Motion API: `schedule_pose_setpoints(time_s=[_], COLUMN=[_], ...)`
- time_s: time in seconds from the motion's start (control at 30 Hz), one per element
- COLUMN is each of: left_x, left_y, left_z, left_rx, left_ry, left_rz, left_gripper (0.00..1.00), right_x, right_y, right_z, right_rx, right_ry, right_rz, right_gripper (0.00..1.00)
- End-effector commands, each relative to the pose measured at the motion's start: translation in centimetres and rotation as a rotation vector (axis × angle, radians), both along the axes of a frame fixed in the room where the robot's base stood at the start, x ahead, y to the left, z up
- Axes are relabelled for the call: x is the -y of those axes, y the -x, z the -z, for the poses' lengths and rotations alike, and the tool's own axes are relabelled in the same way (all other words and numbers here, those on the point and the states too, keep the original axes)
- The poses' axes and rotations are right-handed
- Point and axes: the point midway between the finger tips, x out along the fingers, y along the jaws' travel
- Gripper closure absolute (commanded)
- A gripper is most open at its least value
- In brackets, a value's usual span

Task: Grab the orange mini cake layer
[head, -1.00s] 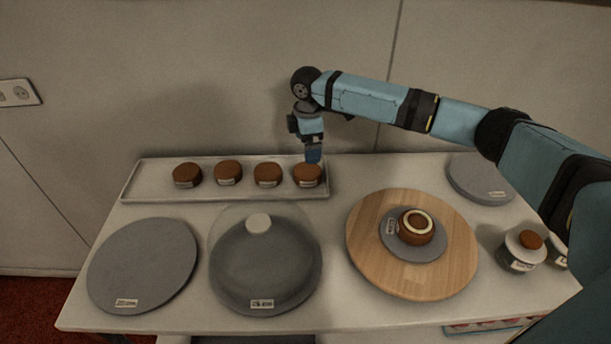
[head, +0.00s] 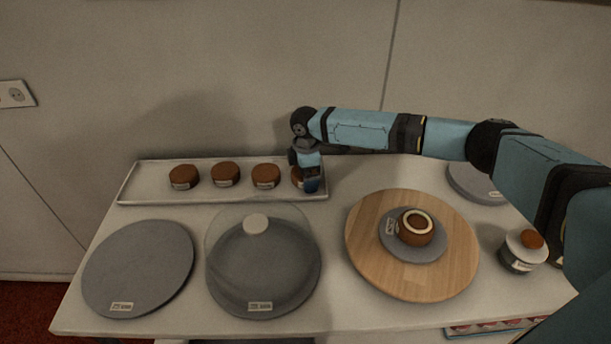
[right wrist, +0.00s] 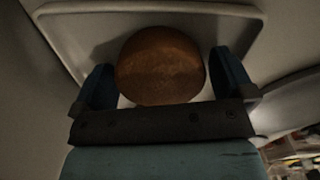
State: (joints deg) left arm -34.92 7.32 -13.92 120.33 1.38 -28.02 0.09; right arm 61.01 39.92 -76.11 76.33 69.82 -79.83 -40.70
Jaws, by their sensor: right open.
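Several brown-orange mini cake layers stand in a row on the white tray (head: 140,190). The rightmost mini cake layer (head: 297,178) is mostly hidden behind my right gripper (head: 312,186) in the head view. In the right wrist view this round brown layer (right wrist: 160,65) lies between the two blue fingers of my right gripper (right wrist: 165,90). The fingers are open, with a small gap visible on each side of the layer. The other layers, such as the one beside it (head: 266,176), stand free to the left. My left gripper is not in view.
A glass dome (head: 262,275) covers a grey disc in front of the tray. A grey turntable (head: 138,268) is at left. A wooden board (head: 455,250) at right carries a grey disc with a ringed cake (head: 416,227). A jar (head: 520,255) stands near the right edge.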

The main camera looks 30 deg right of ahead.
Motion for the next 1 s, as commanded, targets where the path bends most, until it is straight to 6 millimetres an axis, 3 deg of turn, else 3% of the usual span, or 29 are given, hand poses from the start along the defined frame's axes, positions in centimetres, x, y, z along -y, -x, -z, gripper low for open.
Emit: schedule_pose_setpoints(time_s=[0.03,0.2,0.67,0.87,1.0], left_x=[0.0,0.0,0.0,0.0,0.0], left_y=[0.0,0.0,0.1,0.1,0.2], left_z=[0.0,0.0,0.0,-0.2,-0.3], left_rx=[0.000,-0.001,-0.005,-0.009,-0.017], left_ry=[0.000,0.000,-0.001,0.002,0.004], left_rz=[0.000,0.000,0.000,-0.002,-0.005], left_gripper=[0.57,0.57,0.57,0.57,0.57], right_x=[0.0,0.0,0.0,0.0,0.0], right_y=[0.0,0.0,0.0,-0.1,-0.1], right_z=[0.0,0.0,-1.1,-4.5,-8.6], right_rx=[0.000,0.000,0.001,0.003,0.005], right_ry=[0.000,0.000,-0.001,-0.001,-0.002], right_rz=[0.000,0.000,-0.001,-0.001,0.000], right_gripper=[0.00,0.39,0.40,0.40,0.40])
